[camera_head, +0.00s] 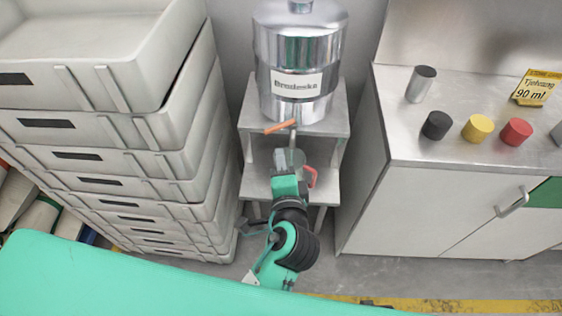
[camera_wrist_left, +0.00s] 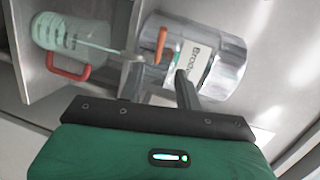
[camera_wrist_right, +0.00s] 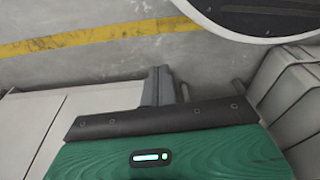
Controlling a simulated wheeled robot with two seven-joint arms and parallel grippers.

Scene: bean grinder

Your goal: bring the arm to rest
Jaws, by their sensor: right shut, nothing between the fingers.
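My left gripper (camera_head: 286,160) is in front of the steel grinder (camera_head: 299,55), below its orange lever (camera_head: 279,127). In the left wrist view its fingers (camera_wrist_left: 159,84) stand apart with nothing clearly held between them. The orange lever (camera_wrist_left: 161,44) shows just beyond the fingers there. A clear jug with a red handle (camera_head: 310,177) stands on the lower shelf, partly hidden by my gripper; it also shows in the left wrist view (camera_wrist_left: 62,36). My right gripper (camera_wrist_right: 171,86) is shut and empty, over the floor; it is outside the head view.
Stacked grey crates (camera_head: 150,130) stand close on the left. On the right, a steel counter (camera_head: 440,185) carries a metal cup (camera_head: 420,84), black (camera_head: 436,125), yellow (camera_head: 477,128) and red (camera_head: 516,131) cylinders, and a yellow sign (camera_head: 536,88). A yellow stripe (camera_wrist_right: 90,38) crosses the floor.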

